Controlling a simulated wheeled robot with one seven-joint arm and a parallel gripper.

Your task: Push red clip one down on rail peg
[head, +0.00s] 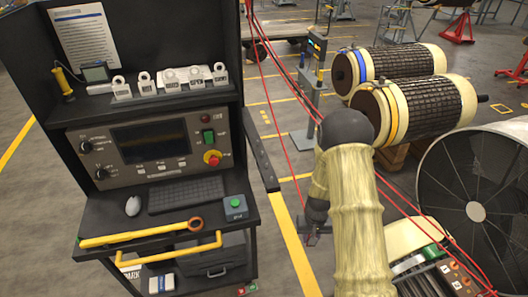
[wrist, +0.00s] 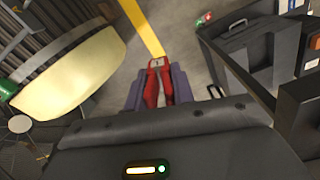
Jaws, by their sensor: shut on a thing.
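My gripper (wrist: 157,92) is shut on a red clip (wrist: 154,88) in the wrist view. The clip has two red arms and a pale grey end, and it points away from the palm between the two purple-grey fingers. In the head view my gripper (head: 314,236) hangs low beside my padded arm, over the floor right of the console, and the clip is too small to make out there. I cannot pick out a rail peg in either view, and the clip touches nothing that I can see apart from the fingers.
A black console (head: 155,130) with a yellow-handled tool on its shelf stands at the left. Two rotors (head: 430,108) and a large round fan-like drum (head: 478,205) stand at the right. Red cords (head: 272,110) run across the middle. Floor with a yellow line (head: 291,240) lies between.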

